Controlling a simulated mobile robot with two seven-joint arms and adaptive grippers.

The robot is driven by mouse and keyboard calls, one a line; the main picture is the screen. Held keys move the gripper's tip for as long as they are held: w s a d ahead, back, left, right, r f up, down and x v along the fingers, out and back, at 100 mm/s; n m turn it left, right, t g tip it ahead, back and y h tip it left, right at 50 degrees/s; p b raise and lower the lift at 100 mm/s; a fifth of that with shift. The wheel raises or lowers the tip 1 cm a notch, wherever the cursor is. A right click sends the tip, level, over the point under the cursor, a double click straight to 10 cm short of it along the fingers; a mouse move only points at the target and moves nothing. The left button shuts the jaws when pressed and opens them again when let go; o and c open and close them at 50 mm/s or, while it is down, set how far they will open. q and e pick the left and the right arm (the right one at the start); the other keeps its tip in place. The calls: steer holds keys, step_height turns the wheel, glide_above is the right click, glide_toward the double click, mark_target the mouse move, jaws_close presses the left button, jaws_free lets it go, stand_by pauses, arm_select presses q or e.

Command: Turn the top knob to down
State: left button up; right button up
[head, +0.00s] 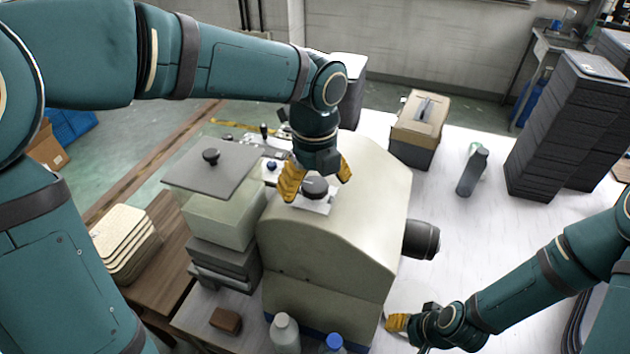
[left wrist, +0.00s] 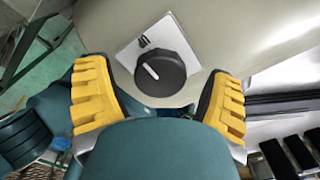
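The top knob (head: 314,187) is a round dark knob on a pale square plate (head: 318,206) on top of the cream machine housing (head: 335,235). In the left wrist view the knob (left wrist: 160,72) has a white pointer line slanting toward the upper left of the picture. A dark mark shows on its plate (left wrist: 127,53). My left gripper (head: 318,181) has its yellow fingers apart, one on each side of the knob. Gaps show between the fingers and the knob in the left wrist view (left wrist: 158,92). My right gripper (head: 397,323) is low at the right of the housing, and its fingers are partly hidden.
A dark cylinder (head: 421,239) sticks out of the housing's right side. A grey lid with a small black knob (head: 212,170) is at its left. Bottles (head: 284,333) stand in front. A cardboard-topped box (head: 418,122) and a grey bottle (head: 472,170) stand on the white table, with free room around them.

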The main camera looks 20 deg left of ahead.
arm_select(q)
steer(key=c, duration=1.2)
